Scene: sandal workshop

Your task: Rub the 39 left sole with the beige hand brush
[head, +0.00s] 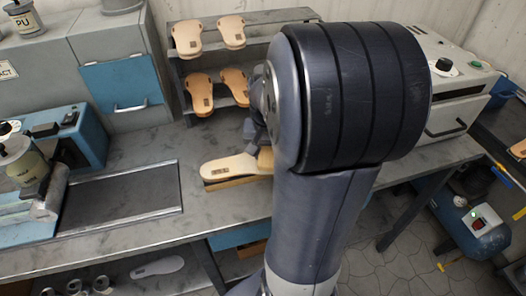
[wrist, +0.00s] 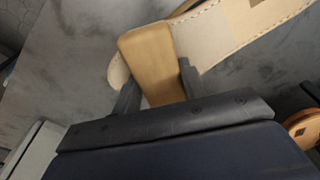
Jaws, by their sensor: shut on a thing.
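The pale, stitched-edge sole (head: 228,169) lies on a wooden block (head: 222,184) on the grey bench, with a dark label near its left end. It also shows in the wrist view (wrist: 232,38). My gripper (wrist: 157,80) is shut on the beige hand brush (wrist: 147,52), one finger on each side of it. In the wrist view the brush overlaps the end of the sole. In the head view the brush (head: 265,159) is at the sole's right end, partly hidden by my arm. I cannot tell whether the brush touches the sole.
A grey rack (head: 192,67) behind holds several tan soles. A blue machine with a conveyor belt (head: 122,203) stands at left. A light grey machine with a drawer (head: 440,90) stands at right. The bench around the sole's left end is clear.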

